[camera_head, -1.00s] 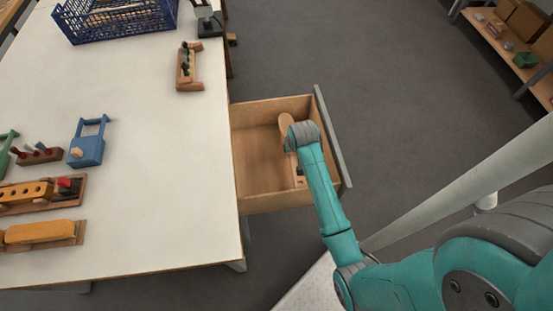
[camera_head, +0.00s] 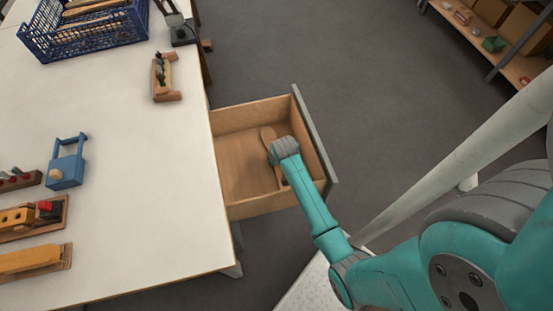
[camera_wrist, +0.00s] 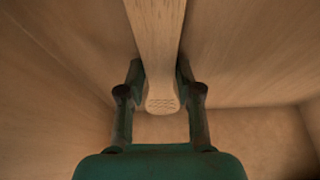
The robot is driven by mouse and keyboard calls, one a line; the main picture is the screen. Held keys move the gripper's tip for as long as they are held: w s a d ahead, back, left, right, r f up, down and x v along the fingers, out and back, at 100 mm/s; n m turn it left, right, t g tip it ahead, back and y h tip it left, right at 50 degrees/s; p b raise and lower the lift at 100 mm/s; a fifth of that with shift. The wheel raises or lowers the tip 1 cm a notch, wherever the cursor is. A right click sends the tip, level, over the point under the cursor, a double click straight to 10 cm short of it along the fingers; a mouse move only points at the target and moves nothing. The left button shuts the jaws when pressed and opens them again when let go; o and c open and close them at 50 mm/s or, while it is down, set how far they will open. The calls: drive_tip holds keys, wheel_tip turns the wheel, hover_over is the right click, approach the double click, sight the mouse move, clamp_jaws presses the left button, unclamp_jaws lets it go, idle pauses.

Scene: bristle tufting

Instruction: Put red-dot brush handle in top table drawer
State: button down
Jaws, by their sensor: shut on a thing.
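The open table drawer (camera_head: 240,120) is a wooden box pulled out from the table's right side. A light wooden brush handle (camera_head: 267,134) shows inside it, partly hidden behind my arm. In the wrist view the wooden handle (camera_wrist: 158,45) runs between the two fingers of my gripper (camera_wrist: 160,95), which are shut on it. The drawer's wooden inside surrounds the gripper. No red dot shows on the visible part of the handle. I cannot tell whether the handle touches the drawer floor.
The white table (camera_head: 130,190) carries a blue crate (camera_head: 88,32), a small wooden rack (camera_head: 164,78), a blue caddy (camera_head: 66,163) and wooden holders at the left. A shelf (camera_head: 470,30) stands at the far right. The grey floor between is clear.

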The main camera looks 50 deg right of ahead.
drive_tip(key=c, duration=0.8)
unclamp_jaws()
drive_tip(key=shift+v, duration=6.1)
drive_tip(key=shift+a, duration=0.15)
